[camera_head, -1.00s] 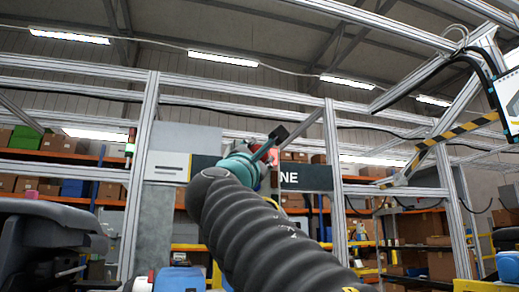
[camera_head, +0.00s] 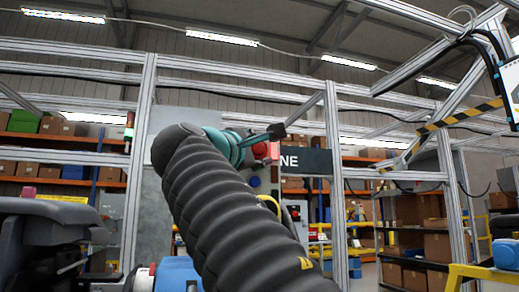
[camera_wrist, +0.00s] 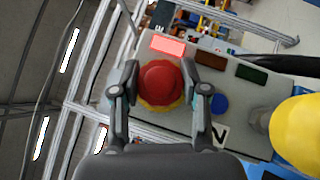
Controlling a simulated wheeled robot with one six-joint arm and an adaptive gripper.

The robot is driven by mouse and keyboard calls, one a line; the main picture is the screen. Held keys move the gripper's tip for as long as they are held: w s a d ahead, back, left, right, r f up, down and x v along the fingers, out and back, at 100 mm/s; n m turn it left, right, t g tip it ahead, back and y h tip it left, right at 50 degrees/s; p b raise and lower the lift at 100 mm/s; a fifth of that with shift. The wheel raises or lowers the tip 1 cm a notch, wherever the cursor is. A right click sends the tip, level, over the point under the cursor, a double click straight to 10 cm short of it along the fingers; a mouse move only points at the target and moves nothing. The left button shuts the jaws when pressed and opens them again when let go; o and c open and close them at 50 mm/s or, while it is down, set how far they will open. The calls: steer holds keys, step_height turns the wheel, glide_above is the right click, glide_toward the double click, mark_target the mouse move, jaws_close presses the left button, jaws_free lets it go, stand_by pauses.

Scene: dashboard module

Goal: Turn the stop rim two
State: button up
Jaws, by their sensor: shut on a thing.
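A red round stop knob (camera_wrist: 161,82) with a yellow ring (camera_wrist: 160,107) behind it sits on a light grey panel (camera_wrist: 178,119) in the wrist view. My gripper (camera_wrist: 160,84) has one finger on each side of the knob and is shut on its rim. The contact cannot be made out there.
The panel also carries a lit red lamp (camera_wrist: 167,46), a dark red block (camera_wrist: 209,60), a dark green block (camera_wrist: 251,73) and a blue button (camera_wrist: 219,104). A yellow rounded object (camera_wrist: 297,126) is at the right. A striped bar (camera_head: 459,117) crosses at the upper right.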

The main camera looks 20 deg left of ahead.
stand_by(0.3)
steer(key=o, duration=1.2)
steer(key=shift+w+d, duration=0.1)
steer(key=shift+c, duration=0.2)
steer(key=v, duration=1.2)
